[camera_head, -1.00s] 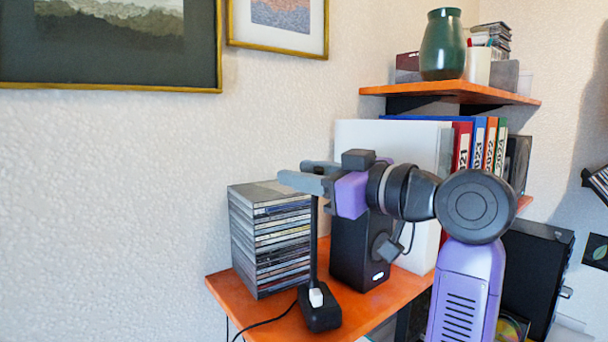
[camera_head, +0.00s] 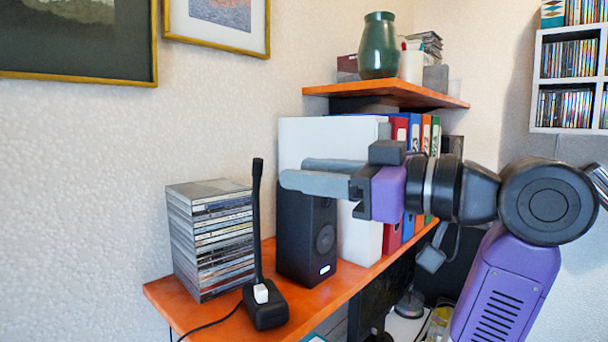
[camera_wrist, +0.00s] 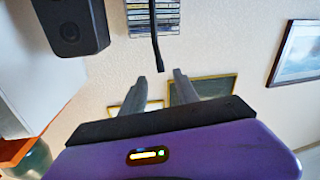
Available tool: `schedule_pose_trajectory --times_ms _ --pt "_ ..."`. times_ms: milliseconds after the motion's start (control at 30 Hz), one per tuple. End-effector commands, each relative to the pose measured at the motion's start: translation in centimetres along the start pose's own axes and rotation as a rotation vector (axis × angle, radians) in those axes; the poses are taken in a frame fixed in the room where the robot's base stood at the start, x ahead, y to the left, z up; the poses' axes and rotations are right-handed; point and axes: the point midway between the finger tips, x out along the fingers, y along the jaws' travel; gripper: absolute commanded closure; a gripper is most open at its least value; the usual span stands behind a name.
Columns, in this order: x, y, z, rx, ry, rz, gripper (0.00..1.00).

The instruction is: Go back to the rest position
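My gripper (camera_head: 293,172) is at mid-height in the head view, its two grey fingers pointing left, in front of the white box-like panel and above the black speaker. The wrist view shows the fingers (camera_wrist: 160,76) apart with nothing between them, so it is open and empty. My purple and black arm reaches in from the lower right.
An orange shelf (camera_head: 162,292) holds a stack of disc cases (camera_head: 212,240), a black desk microphone (camera_head: 264,305) and a speaker (camera_head: 308,240). Binders (camera_head: 414,135) stand behind my gripper. An upper shelf (camera_head: 385,94) bears a green vase (camera_head: 378,45). The left wall side is free.

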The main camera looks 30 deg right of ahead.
Motion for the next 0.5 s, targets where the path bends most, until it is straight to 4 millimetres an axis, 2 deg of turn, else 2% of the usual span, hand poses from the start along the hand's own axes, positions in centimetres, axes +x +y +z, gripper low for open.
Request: schedule_pose_trajectory --times_ms 333,500 --pt "0.0 0.0 -0.1 0.004 0.003 0.001 0.63" --pt "-0.1 1.0 -2.2 0.022 0.093 0.039 0.63"
